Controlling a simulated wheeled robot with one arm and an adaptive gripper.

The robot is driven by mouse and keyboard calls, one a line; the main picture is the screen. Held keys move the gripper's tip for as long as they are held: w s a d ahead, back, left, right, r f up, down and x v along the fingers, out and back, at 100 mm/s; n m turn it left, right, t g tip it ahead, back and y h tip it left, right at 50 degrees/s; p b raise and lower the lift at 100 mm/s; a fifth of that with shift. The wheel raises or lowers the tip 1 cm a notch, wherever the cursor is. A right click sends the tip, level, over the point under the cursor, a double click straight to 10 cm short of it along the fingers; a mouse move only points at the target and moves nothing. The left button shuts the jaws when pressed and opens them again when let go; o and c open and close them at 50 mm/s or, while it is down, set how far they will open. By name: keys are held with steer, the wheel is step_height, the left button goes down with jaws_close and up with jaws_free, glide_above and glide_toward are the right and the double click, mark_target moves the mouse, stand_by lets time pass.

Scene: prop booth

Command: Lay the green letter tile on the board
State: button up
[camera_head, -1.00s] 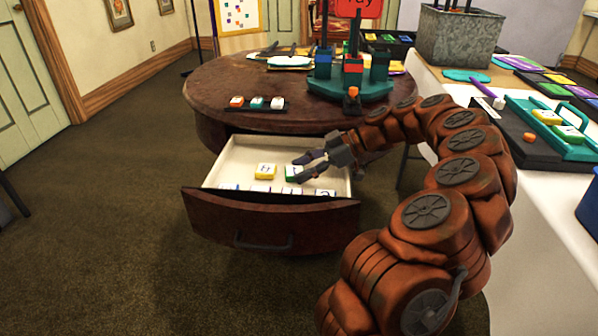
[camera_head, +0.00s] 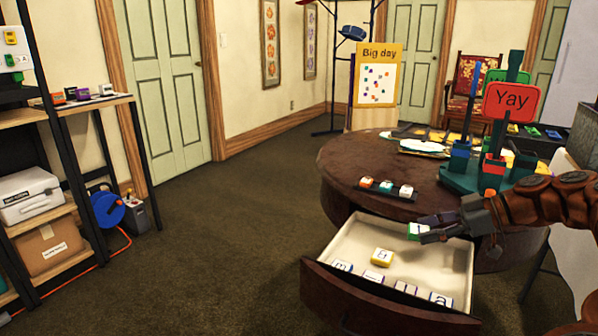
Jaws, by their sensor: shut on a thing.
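My gripper (camera_head: 424,229) is shut on the green letter tile (camera_head: 415,231), a small white-faced tile with a green edge. It holds the tile at the back right of the open drawer; the fingers hide part of the tile, and I cannot read its letter. A white board (camera_head: 377,99) with a yellow "Big day" header and small coloured squares stands upright behind the round table, well away from my gripper.
The open drawer (camera_head: 340,240) holds a yellow-edged tile (camera_head: 382,257) and several tiles along its front. On the round table (camera_head: 338,160) are a short tile rack (camera_head: 388,190) and a teal stand with a red "Yay" sign (camera_head: 511,100). Shelves stand at left; the floor between is clear.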

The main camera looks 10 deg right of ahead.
steer(key=w+a+r+m+t+h, duration=0.2)
steer(key=w+a+m+t+h, duration=0.15)
steer(key=w+a, duration=1.1)
steer(key=a+f+m+t+h, duration=0.2)
steer(key=a+f+m+h, duration=0.1)
steer(key=a+f+m, duration=0.3)
steer(key=w+a+r+m+h+p, duration=0.1)
steer(key=w+r+h+p, duration=0.1)
steer(key=r+p, duration=1.35)
steer(key=w+r+m+h+p, duration=0.15)
steer(key=r+p, duration=0.65)
steer(key=p, duration=1.5)
steer(key=v, duration=0.6)
steer(key=shift+s+f+h, duration=0.2)
steer(key=shift+f+h, duration=0.1)
steer(key=shift+f, duration=0.05)
